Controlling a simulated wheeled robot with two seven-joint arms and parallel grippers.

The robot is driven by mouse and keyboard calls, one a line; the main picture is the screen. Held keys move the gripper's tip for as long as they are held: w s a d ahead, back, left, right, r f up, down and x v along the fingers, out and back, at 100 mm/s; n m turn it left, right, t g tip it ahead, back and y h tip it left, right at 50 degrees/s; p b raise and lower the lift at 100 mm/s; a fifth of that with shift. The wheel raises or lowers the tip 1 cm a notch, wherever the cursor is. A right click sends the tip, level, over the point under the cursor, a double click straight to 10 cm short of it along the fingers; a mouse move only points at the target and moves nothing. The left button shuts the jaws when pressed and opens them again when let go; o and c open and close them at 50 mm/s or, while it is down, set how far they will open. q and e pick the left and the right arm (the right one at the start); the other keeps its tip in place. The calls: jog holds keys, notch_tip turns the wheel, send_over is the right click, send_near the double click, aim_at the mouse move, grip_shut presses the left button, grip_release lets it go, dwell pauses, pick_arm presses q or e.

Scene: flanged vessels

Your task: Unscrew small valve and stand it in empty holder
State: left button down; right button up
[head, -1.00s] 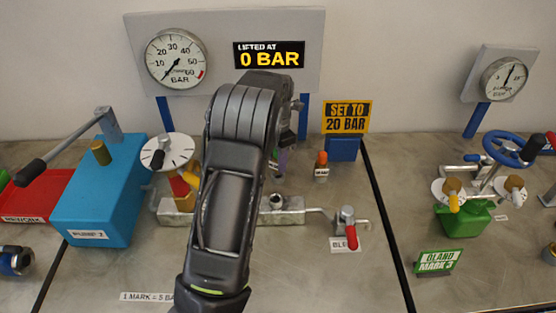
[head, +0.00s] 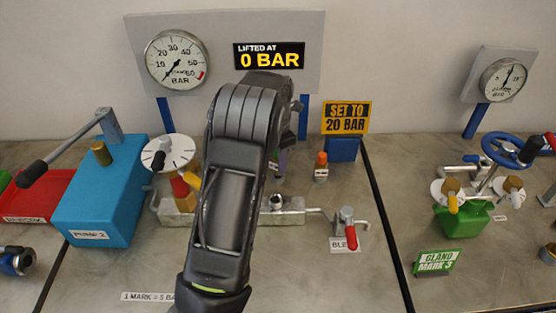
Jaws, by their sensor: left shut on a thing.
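My left arm reaches up across the middle, and its gripper (head: 287,136) points away behind the wrist. It is shut on a small valve with a purple part (head: 281,163), of which only a little shows. The valve is above and behind the grey metal manifold block (head: 292,217); I cannot tell whether it touches anything below. An empty holder cannot be made out; my arm hides part of the bench. My right gripper is not in view.
A blue pump box (head: 95,205) with a lever and a red tray (head: 38,198) are at left. A red-handled valve (head: 348,232) is right of the manifold.

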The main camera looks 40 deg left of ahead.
pick_arm(q)
jog(key=shift+f, duration=0.1)
dwell(0.3)
jog(key=shift+f+b, duration=0.75)
jog(key=shift+f, duration=0.35)
jog(key=shift+f, duration=0.15)
jog(key=c, duration=1)
grip_release()
jog(key=shift+o, duration=0.2)
